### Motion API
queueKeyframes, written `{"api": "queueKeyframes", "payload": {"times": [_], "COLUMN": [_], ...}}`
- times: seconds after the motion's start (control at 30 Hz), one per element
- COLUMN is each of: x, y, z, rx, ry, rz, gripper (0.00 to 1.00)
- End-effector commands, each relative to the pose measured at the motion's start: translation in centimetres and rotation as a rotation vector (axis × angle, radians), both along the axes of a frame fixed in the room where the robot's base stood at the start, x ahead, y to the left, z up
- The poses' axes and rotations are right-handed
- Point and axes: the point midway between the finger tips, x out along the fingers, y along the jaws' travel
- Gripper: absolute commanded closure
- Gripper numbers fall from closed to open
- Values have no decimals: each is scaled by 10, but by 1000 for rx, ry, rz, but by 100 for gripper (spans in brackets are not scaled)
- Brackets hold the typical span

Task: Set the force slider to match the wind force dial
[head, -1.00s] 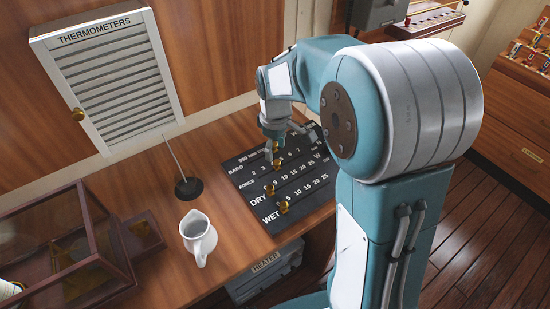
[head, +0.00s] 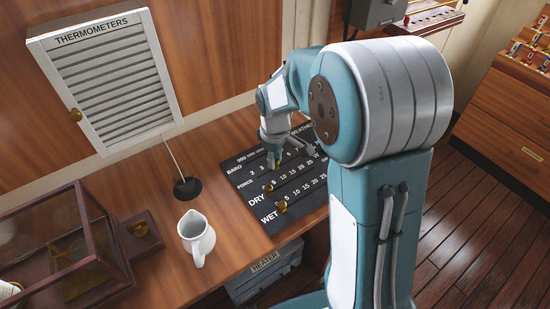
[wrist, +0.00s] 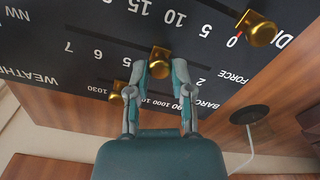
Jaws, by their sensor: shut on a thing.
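The black weather board (head: 237,166) lies on the wooden desk, with rows of white numbers and brass slider knobs. My gripper (head: 273,162) is down at the board's force row. In the wrist view, upside down, my gripper (wrist: 158,72) is shut on the brass force knob (wrist: 159,58). That knob stands between the 2 and the 5; the numbers at the fingers are hidden. The barometer knob (wrist: 118,90) is beside the fingers, and the dry knob (wrist: 260,28) is near 0. No wind force dial can be made out.
A white jug (head: 196,236) stands on the desk left of the board. A glass-sided wooden case (head: 70,250) is further left. The thermometers cabinet (head: 105,80) is on the wall. A heater box (head: 264,280) sits under the desk.

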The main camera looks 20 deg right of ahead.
Motion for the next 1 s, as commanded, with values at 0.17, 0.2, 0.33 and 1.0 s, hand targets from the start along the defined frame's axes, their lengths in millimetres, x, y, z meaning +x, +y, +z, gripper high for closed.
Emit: {"api": "queueKeyframes", "payload": {"times": [0.17,0.2,0.33,1.0], "x": [-6,-8,-11,-10], "y": [17,22,29,28], "z": [-1,-1,-1,1], "rx": [0,0,0,-1], "ry": [4,4,5,2], "rz": [3,3,1,0], "gripper": [100,100,100,37]}}
